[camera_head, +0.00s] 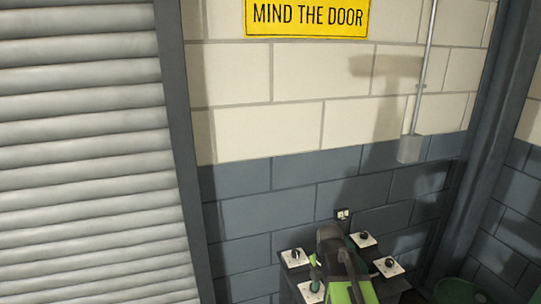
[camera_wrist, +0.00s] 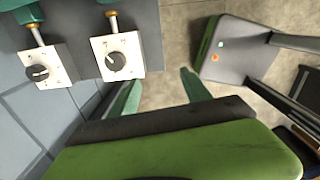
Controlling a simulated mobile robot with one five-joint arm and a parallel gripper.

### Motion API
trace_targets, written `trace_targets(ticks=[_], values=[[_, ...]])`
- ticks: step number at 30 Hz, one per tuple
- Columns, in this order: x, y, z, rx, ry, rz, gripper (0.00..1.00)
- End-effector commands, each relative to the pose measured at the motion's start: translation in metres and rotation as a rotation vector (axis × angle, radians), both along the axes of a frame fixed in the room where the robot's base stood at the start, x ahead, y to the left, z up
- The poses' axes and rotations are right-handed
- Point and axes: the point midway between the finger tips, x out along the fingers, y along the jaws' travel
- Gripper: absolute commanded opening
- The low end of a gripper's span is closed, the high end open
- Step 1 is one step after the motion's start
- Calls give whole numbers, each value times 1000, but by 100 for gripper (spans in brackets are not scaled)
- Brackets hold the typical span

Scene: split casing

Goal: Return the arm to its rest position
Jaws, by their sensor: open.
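My gripper (camera_wrist: 160,77) shows in the wrist view with its two teal fingers spread apart and nothing between them. Its dark and green body fills the bottom of that view. In the head view my arm (camera_head: 338,262) rises at the bottom centre, in front of a dark panel with white dial plates. The arm hides part of that panel. The fingers cannot be told clearly in the head view. In the wrist view, two white dial plates, one at the left (camera_wrist: 42,67) and one nearer the middle (camera_wrist: 117,57), lie beyond and left of the fingers, apart from them.
In the head view, white dial plates also show left (camera_head: 294,258) and right (camera_head: 388,266) of my arm. A grey shutter (camera_head: 90,150) fills the left side. A grey box on a pipe (camera_head: 410,149) hangs on the wall. A green bin (camera_head: 458,291) stands at the lower right.

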Motion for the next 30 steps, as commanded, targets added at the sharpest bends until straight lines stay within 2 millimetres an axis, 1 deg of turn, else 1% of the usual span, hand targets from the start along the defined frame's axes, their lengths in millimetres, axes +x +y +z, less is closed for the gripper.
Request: trace_targets(ticks=[1, 2, 3, 5, 6, 8, 9, 12, 15, 18, 21, 30], values=[[-13, 0, -11, 0, 0, -151, 56], [-18, 0, -13, 0, 0, -258, 56], [-25, 0, -16, 0, 0, -404, 56], [-34, -1, -18, 0, 1, -629, 56], [-40, -1, -19, 0, 1, -779, 56], [-47, -1, -17, 0, 1, -1004, 56], [-51, -1, -16, 0, 1, -1153, 56], [-57, -1, -16, 1, 1, -1493, 56], [-57, -1, -16, 1, 1, -1756, 56], [-57, -1, -16, 0, 0, -1918, 56], [-57, -1, -16, 0, 0, -1987, 56], [-56, -1, -16, 0, 0, -1996, 56]])
